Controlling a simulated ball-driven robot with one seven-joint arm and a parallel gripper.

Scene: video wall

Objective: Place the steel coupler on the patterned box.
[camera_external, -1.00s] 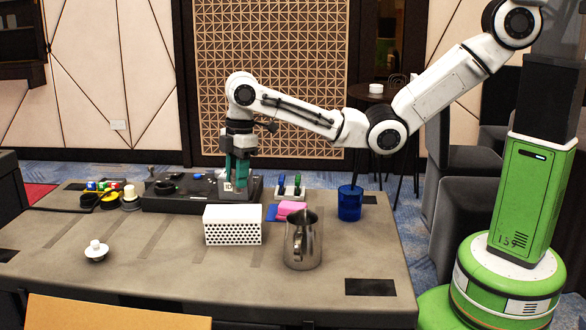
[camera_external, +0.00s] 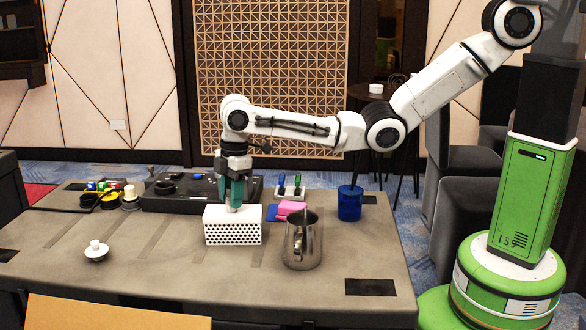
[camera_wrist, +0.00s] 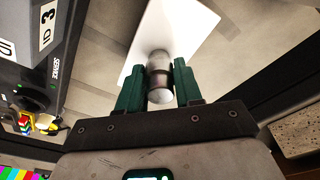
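The steel coupler (camera_wrist: 160,74) is a short grey metal cylinder between the green fingers of my gripper (camera_wrist: 160,88) in the wrist view. In the external view, my gripper (camera_external: 236,195) points down over the back part of the patterned box and is shut on the coupler. The coupler's lower end (camera_external: 231,208) shows just below the fingers, at the box top; I cannot tell whether it touches. The patterned box (camera_external: 233,233) is white with a black dotted front. Its plain white top (camera_wrist: 190,25) shows beyond the coupler in the wrist view.
A steel pitcher (camera_external: 302,246) stands right of the box, with pink and blue blocks (camera_external: 291,209) behind it. A blue cup (camera_external: 350,204) is farther right. A black control console (camera_external: 180,192) lies behind the box. The table's left front is mostly clear around a white knob (camera_external: 96,251).

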